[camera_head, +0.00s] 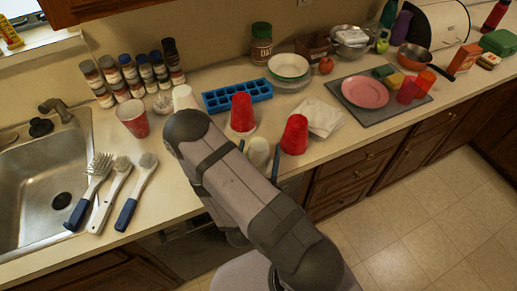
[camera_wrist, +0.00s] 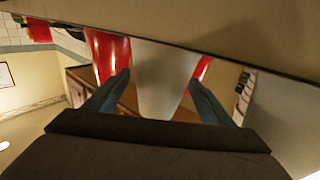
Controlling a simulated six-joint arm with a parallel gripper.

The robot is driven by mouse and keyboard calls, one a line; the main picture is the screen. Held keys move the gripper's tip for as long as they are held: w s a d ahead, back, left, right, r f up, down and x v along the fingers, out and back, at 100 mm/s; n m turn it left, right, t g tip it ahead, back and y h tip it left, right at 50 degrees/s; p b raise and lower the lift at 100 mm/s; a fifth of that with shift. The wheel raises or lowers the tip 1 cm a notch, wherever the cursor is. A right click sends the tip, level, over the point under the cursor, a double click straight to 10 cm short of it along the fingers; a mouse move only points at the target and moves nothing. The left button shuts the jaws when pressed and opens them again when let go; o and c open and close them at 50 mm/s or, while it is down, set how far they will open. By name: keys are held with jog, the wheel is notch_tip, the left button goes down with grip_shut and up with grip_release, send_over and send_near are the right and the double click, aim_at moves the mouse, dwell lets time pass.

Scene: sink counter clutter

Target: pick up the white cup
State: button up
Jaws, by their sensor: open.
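A white cup (camera_head: 258,152) stands near the counter's front edge in the head view, partly hidden by my arm. In the wrist view the pale cup (camera_wrist: 163,82) lies between the two fingers of my gripper (camera_wrist: 158,80). The fingers are open, one to each side of it, with gaps showing. In the head view one dark finger of my gripper (camera_head: 265,160) shows just right of the cup. A second white cup (camera_head: 184,97) stands farther back, left of the blue tray, its lower part hidden by my arm.
Red cups stand close by, one behind (camera_head: 242,113) and one to the right (camera_head: 294,135); red also shows beside both fingers in the wrist view. A blue tray (camera_head: 237,96) lies behind. Brushes (camera_head: 134,190) and the sink (camera_head: 40,170) are at left.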

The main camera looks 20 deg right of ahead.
jog(key=shift+p+x, duration=0.85)
jog(key=shift+x, duration=1.05)
jog(key=shift+f, duration=0.1)
jog(key=c, duration=1.1)
jog(key=shift+r+b, duration=0.3)
jog(key=shift+r, duration=0.95)
notch_tip(320, 180, up, 7)
jog(key=p, duration=0.2)
jog(key=shift+r, duration=0.25)
